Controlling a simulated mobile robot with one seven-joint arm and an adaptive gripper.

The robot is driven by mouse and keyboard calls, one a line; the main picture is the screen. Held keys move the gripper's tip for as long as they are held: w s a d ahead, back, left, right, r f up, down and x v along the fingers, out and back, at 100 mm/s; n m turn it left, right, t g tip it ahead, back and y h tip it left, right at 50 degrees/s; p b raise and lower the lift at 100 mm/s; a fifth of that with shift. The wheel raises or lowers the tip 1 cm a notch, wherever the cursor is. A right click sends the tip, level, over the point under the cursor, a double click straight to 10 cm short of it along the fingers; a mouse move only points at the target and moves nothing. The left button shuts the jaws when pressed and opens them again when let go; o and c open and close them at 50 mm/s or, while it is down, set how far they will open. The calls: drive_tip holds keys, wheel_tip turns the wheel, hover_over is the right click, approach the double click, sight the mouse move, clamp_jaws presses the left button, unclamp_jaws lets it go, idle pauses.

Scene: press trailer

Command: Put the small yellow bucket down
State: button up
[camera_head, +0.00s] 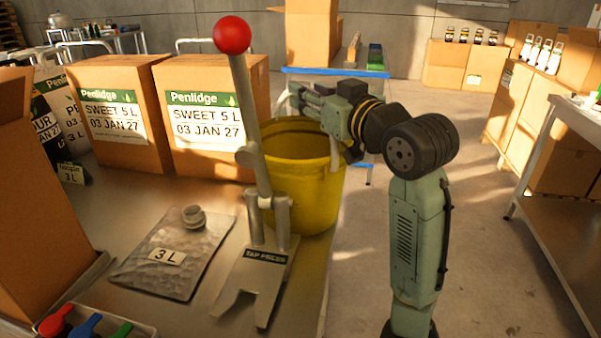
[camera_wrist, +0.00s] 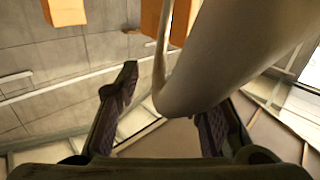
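The yellow bucket (camera_head: 318,195) stands upright, as far as I can see, near the right edge of the steel table, behind the tap press (camera_head: 262,275). The press's lever (camera_head: 247,120), with a red ball on top, covers part of its left side. My gripper (camera_head: 290,98) is above the bucket's rim, close to the lever. In the wrist view its fingers (camera_wrist: 165,112) are well apart. A pale, thick curved piece (camera_wrist: 225,60) crosses in front of the right finger. I cannot tell whether it is the bucket's handle or the lever, and no clear grip on it shows.
Penlidge cartons (camera_head: 215,155) stand behind and left of the bucket. A grey pouch marked 3 L (camera_head: 165,275) lies left of the press. A brown box (camera_head: 30,220) is at the left. Open floor (camera_head: 480,250) lies right of the table, before a shelf table (camera_head: 560,240).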

drive_tip(key=shift+c, duration=0.5)
clamp_jaws()
